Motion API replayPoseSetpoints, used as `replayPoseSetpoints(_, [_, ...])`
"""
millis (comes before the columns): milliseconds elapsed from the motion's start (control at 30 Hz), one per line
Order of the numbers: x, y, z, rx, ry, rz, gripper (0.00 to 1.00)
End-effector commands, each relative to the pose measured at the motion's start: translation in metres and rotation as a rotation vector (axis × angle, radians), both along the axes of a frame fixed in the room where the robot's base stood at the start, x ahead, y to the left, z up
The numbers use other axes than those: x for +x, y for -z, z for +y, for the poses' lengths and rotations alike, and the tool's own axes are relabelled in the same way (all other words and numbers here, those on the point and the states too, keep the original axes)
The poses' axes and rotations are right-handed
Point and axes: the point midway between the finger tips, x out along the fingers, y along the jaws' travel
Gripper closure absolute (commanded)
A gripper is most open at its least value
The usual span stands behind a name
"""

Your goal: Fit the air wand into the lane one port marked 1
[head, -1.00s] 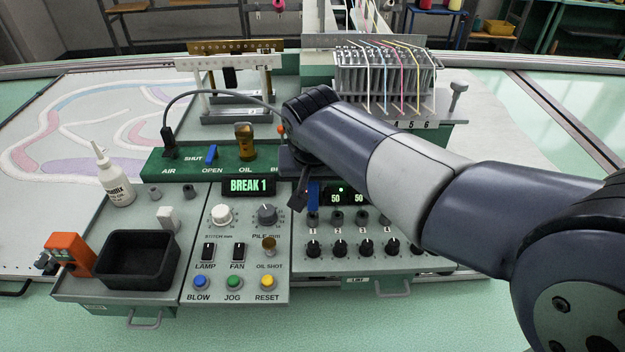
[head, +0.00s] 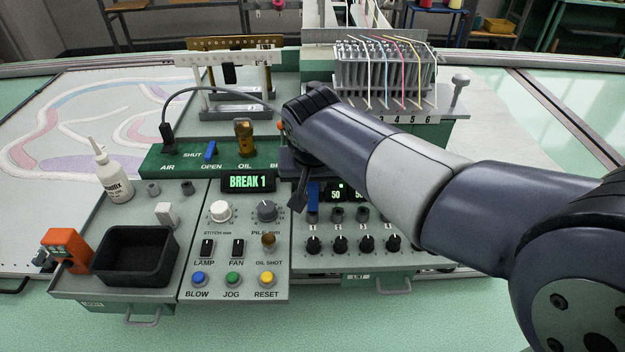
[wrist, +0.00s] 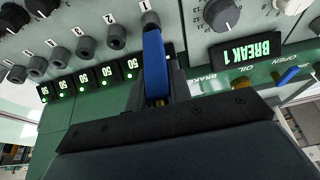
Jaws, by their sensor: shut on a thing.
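The blue air wand (wrist: 154,62) is in my gripper (wrist: 158,100), whose jaws are shut on it. In the wrist view its blue end lies at the grey port marked 1 (wrist: 150,19) and covers part of it. I cannot tell whether the end is inside the port or just in front of it. In the head view the wand (head: 313,197) stands roughly upright above the leftmost port (head: 312,215) of the row. My gripper (head: 300,190) is dark there and partly hidden by my wrist.
Port 2 (wrist: 116,37) and further ports run alongside, beside lit green "50" displays (wrist: 130,68). A BREAK 1 display (head: 248,182) stands left of the wand. The black bin (head: 135,256), white bottle (head: 113,178) and thread rack (head: 385,75) stand farther off.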

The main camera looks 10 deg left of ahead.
Motion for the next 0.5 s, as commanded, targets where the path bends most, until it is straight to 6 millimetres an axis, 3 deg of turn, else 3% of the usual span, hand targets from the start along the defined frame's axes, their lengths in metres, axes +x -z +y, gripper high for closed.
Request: replayPoseSetpoints(500, [0.0000, 0.0113, 0.0000, 0.000, 0.000, 0.000, 1.00])
